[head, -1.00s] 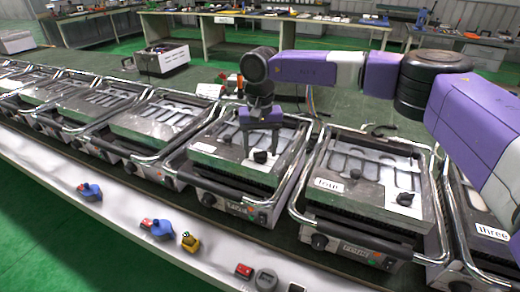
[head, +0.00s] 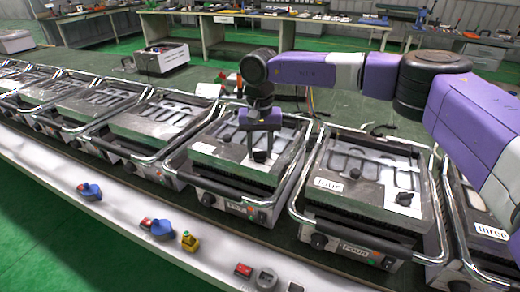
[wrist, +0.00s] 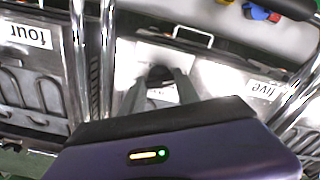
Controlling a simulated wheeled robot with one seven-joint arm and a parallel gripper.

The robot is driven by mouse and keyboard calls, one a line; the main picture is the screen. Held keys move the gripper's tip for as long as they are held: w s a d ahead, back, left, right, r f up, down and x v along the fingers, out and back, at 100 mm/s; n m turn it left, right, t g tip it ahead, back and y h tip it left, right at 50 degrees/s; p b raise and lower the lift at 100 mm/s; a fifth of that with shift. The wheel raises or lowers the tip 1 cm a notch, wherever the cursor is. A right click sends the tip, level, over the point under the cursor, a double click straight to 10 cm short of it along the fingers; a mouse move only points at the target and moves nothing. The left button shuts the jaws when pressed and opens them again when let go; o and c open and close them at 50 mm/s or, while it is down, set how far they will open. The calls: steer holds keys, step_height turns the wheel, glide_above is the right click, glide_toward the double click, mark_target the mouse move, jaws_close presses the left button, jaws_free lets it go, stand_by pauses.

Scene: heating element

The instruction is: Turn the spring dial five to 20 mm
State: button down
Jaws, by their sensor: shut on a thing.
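The spring dial five (head: 260,156) is a small black knob on the metal top of the grill five (head: 222,163). My gripper (head: 260,151) points down over it, its fingers on either side of the knob. In the wrist view the black dial (wrist: 160,74) sits between my fingertips (wrist: 161,80), which are shut on it. The white label "five" (wrist: 262,89) lies beside it there. The fingers partly cover the dial, and I cannot read its scale or setting.
The grill four (head: 352,185), with its own black knob (head: 404,198), stands close on the right. Steel handle bars (head: 291,180) run between the grills. More grills line up on the left. A white ledge (head: 120,215) in front holds small coloured parts.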

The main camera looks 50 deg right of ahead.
steer(key=m, duration=0.3)
steer(key=shift+r+m+p, duration=0.1)
steer(key=shift+m+p, duration=0.2)
steer(key=shift+m, duration=0.1)
steer(key=m, duration=0.4)
steer(key=shift+m+p, duration=0.3)
steer(key=shift+p, duration=0.1)
steer(key=m, duration=0.4)
steer(key=shift+m+p, duration=0.3)
steer(key=shift+p, duration=0.1)
steer(key=m, duration=0.4)
steer(key=shift+p, duration=0.4)
steer(key=m+p, duration=0.1)
steer(key=m, duration=0.4)
steer(key=m+p, duration=0.1)
steer(key=m, duration=0.3)
steer(key=shift+m, duration=0.3)
steer(key=m+p, duration=0.1)
steer(key=m, duration=0.3)
steer(key=shift+r, duration=0.1)
steer(key=shift+m+p, duration=0.6)
steer(key=shift+m, duration=1.6)
